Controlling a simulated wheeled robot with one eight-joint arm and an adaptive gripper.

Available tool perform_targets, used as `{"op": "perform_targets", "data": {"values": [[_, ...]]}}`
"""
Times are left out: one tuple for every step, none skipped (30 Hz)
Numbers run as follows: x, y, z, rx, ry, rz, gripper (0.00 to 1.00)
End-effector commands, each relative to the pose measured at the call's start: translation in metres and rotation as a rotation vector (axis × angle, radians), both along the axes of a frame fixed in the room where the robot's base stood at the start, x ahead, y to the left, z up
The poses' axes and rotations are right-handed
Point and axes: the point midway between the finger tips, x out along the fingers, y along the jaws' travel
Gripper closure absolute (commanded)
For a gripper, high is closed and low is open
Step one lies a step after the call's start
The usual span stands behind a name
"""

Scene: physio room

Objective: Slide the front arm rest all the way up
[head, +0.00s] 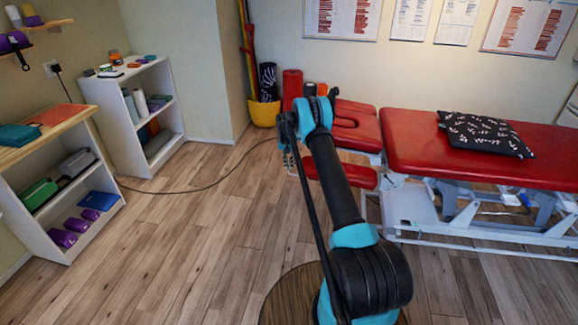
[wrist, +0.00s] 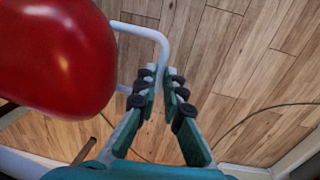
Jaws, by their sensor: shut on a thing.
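The front arm rest is a red pad (head: 357,176) low beside the head end of the red treatment table (head: 408,140); my arm covers part of it. In the wrist view a rounded red pad, which looks like the arm rest (wrist: 60,55), fills the upper left. A pale bent tube (wrist: 143,30) comes out from beside it and turns down between the fingertips of my gripper (wrist: 161,73). The fingers are close together on the tube end. In the head view the gripper is mostly hidden behind my arm, to the left of the pad.
A dark patterned cushion (head: 485,134) lies on the table. A yellow bucket (head: 264,112) with rolled mats stands at the wall. White shelves (head: 150,115) are at left. A dark cable (head: 200,189) crosses the wooden floor (head: 180,235), which is otherwise clear left of my arm.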

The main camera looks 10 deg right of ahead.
Motion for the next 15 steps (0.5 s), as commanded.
{"op": "perform_targets", "data": {"values": [[0.0, 0.0, 0.0, 0.0, 0.0, 0.0, 1.0], [0.0, 0.0, 0.0, 0.0, 0.0, 0.0, 1.0], [0.0, 0.0, 0.002, 0.0, 0.0, 0.0, 1.0], [0.0, 0.0, 0.004, 0.0, 0.0, 0.0, 1.0], [0.0, 0.0, 0.007, 0.0, 0.0, 0.0, 1.0], [0.0, -0.001, 0.012, 0.0, 0.0, 0.0, 1.0], [0.0, -0.002, 0.018, 0.0, 0.0, 0.0, 1.0], [0.0, -0.002, 0.024, 0.0, 0.0, 0.0, 1.0], [-0.001, -0.003, 0.034, 0.0, -0.001, -0.001, 1.0], [-0.001, -0.004, 0.042, 0.0, -0.001, -0.001, 1.0], [-0.001, -0.005, 0.05, 0.0, -0.001, -0.001, 1.0], [-0.001, -0.005, 0.047, 0.0, -0.001, 0.0, 0.98], [-0.001, -0.005, 0.046, 0.0, -0.001, 0.0, 0.94], [-0.001, -0.005, 0.046, 0.0, -0.001, 0.0, 0.9], [-0.001, -0.005, 0.046, 0.0, 0.0, 0.0, 0.85]]}}
